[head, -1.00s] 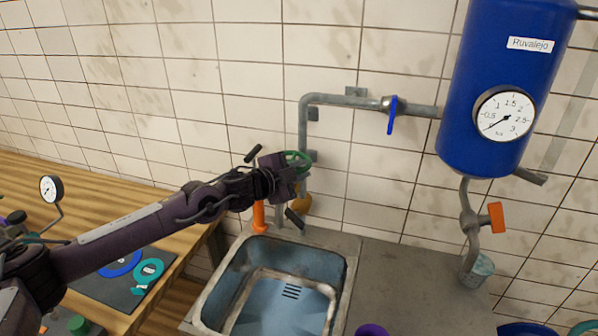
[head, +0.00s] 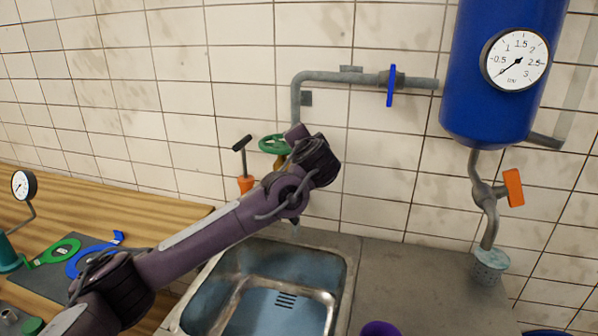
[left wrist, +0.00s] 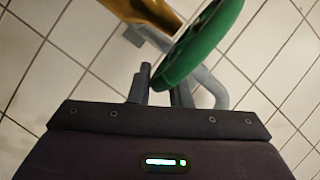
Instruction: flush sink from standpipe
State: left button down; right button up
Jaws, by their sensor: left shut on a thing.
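A green handwheel (head: 275,144) sits on the standpipe above the sink's back left corner. In the left wrist view the handwheel (left wrist: 205,45) rises at the fingers of my left gripper (left wrist: 160,82), which is shut on its rim. In the head view my wrist hides most of the standpipe and the fingers. The steel sink (head: 345,290) lies below, its basin bluish. A grey pipe (head: 325,77) runs from the standpipe to a valve with a blue lever (head: 391,87), which stands upright across the pipe. My right gripper is not in view.
A blue tank (head: 490,100) with a round gauge (head: 516,59) hangs at right, its needle near the low end. Below it are an orange-handled valve (head: 513,187) and a perforated cup (head: 490,266). An orange, black-handled tool (head: 245,178) stands left of the handwheel.

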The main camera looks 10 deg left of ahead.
pick_arm(q)
jog(key=shift+w+d+f+n+g+y+b, duration=0.1)
jog(key=shift+w+f+n+g+y+b, duration=0.2)
jog(key=shift+n+y+b, duration=0.25)
jog(key=shift+w+f+n+g+y+b, duration=0.15)
jog(key=shift+n+g+y+b, duration=0.2)
jog(key=shift+y+b, duration=0.3)
jog(key=shift+w+r+n+g+y+b, duration=0.15)
jog(key=shift+n+g+y+b, duration=0.2)
jog(key=shift+n+y, duration=0.2)
jog(key=shift+w+r+n+g+y, duration=0.1)
jog(key=shift+w+n+g+y, duration=0.1)
jog(key=shift+n+g+y, duration=0.2)
jog(key=shift+w+a+r+n+g+y, duration=0.1)
jog(key=shift+w+a+n+g+y, duration=0.2)
jog(key=shift+n+g+y, duration=0.5)
jog(key=shift+w+a+n+g+y+p, duration=0.15)
jog(key=shift+w+n+g+y+p, duration=0.1)
jog(key=shift+n+g+y+p, duration=0.35)
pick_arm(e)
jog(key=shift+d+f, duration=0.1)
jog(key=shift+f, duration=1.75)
pick_arm(q)
jog(key=shift+a+n+g, duration=0.15)
jog(key=shift+n+g, duration=0.15)
jog(key=shift+n, duration=0.05)
